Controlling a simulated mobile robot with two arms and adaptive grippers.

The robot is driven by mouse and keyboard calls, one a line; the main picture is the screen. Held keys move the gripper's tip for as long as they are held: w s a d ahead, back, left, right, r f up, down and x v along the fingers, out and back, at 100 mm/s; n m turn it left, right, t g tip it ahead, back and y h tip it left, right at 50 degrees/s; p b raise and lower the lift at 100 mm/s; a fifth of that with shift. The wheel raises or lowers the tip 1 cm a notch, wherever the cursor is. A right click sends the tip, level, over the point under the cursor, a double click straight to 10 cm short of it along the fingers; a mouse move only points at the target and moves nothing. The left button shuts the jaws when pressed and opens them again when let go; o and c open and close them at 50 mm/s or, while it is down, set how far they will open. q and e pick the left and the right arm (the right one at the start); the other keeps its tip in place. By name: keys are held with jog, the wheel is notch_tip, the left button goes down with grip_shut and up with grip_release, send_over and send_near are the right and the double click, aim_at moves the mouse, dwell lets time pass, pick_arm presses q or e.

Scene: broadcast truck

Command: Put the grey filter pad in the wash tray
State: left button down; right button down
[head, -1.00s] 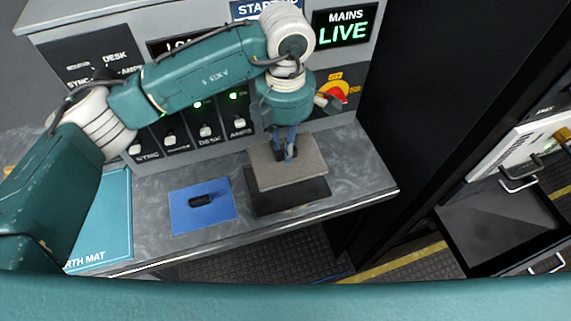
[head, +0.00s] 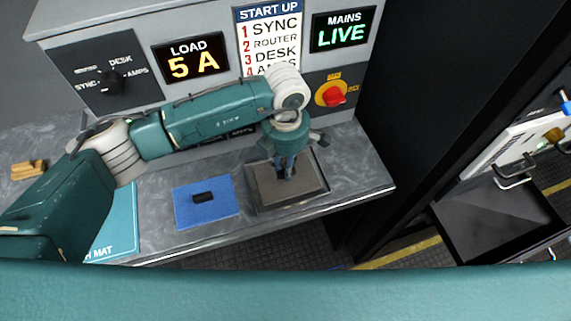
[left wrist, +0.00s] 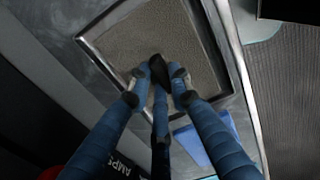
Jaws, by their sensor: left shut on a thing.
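The grey filter pad (head: 268,187) lies flat inside the black-rimmed wash tray (head: 262,209) on the counter. In the left wrist view the pad (left wrist: 125,35) sits within the raised rim of the tray (left wrist: 215,30). My left gripper (head: 285,176) points down at the pad's middle and is shut on the pad's dark grip; its blue fingers (left wrist: 160,75) close around that grip in the left wrist view. The fingers partly hide the grip. My right gripper is not in view.
A blue pad with a black handle (head: 224,211) lies left of the tray. A teal mat (head: 122,215) and a small wooden item (head: 28,169) are farther left. The counter ends at the right and front.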

pick_arm(q)
jog(key=shift+f, duration=0.2)
jog(key=c, duration=1.6)
grip_release()
jog(key=shift+r, duration=0.1)
jog(key=shift+r, duration=0.15)
jog(key=shift+r, duration=0.15)
notch_tip(320, 180, up, 12)
jog(key=b, duration=0.4)
